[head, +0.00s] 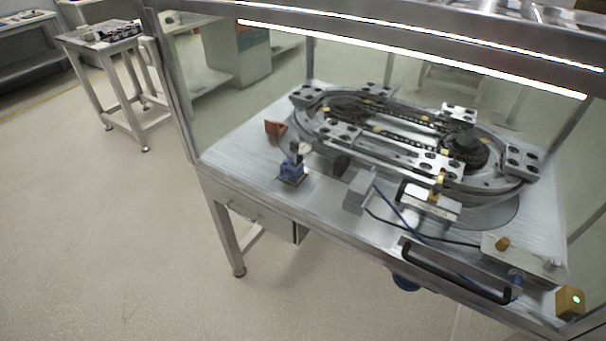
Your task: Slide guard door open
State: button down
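The guarded machine stands on a metal-framed table at the right of the head view. A long black handle (455,272) sits low on the front side, at the lower right. It appears fixed to a metal rail. The guard door's clear panel is hard to make out, and I cannot tell how far it is open or shut. Behind the front side is the oval ring track (400,140) with several metal carriages. My gripper is not in view.
A grey post (172,90) bounds the enclosure on the left. A blue fixture (292,170) stands inside. A side table (105,42) is at the upper left. The floor at left is clear.

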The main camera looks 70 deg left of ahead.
aim_at(590, 82)
jog(key=u, duration=0.55)
jog(key=k, duration=0.9)
jog(key=u, duration=1.85)
